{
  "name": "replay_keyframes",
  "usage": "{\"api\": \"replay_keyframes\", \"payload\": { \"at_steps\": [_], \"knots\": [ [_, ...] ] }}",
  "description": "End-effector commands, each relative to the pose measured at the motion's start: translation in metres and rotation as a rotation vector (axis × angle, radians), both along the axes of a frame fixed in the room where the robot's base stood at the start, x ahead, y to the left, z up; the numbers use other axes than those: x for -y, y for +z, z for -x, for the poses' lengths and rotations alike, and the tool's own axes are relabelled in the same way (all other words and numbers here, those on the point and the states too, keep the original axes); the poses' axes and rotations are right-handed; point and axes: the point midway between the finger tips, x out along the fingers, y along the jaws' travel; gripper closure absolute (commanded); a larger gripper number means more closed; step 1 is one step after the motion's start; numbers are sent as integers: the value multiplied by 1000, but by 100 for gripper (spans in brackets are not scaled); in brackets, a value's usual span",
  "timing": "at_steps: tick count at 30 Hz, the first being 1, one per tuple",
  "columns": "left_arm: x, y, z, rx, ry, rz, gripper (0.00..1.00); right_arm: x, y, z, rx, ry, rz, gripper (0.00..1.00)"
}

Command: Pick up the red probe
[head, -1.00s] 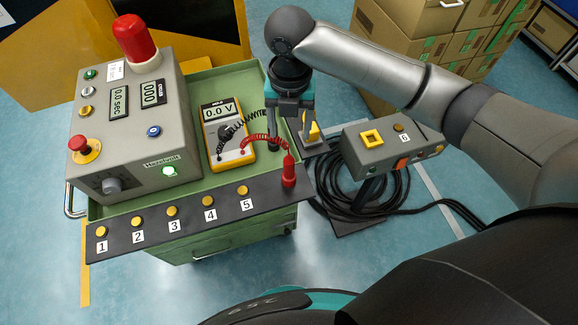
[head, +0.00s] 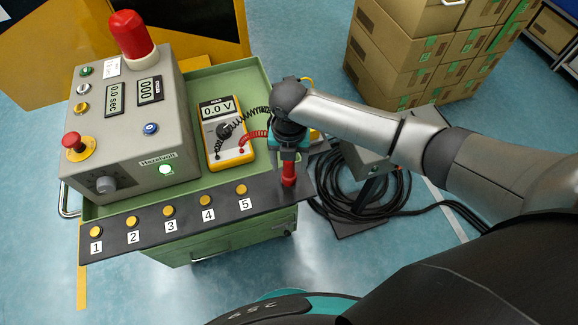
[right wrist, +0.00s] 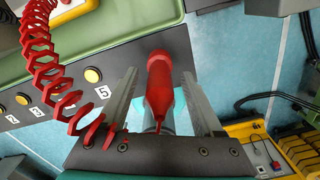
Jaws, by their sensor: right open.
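The red probe (head: 289,173) stands upright at the right end of the dark numbered strip, right of button 5. My right gripper (head: 288,160) is directly above it, pointing down, and hides its upper part in the head view. In the right wrist view the red probe (right wrist: 160,88) sits between the two open fingers of the gripper (right wrist: 163,105), with a gap visible on at least one side. A red coiled cord (right wrist: 45,65) runs from it to the yellow multimeter (head: 221,130), which reads 0.0 V. My left gripper is not in view.
The dark strip (head: 150,237) carries several yellow buttons. The grey control box (head: 130,130) with a red lamp stands behind it on the green cart (head: 205,72). Right of the cart are coiled black cables (head: 335,205) and a grey box (head: 367,160). Cardboard boxes (head: 400,60) stand behind.

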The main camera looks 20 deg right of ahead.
Motion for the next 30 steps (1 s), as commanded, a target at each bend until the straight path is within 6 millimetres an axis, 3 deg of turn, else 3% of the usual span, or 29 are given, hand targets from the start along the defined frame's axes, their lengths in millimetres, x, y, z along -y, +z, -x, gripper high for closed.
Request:
{"api": "replay_keyframes", "payload": {
  "at_steps": [9,27,30],
  "knots": [
    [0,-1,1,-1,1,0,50,0,-6,0,0,1,-1,33],
    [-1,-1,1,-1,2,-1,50,0,-5,0,1,1,-1,100],
    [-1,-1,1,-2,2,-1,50,0,-5,0,1,1,-1,100]
  ]
}}
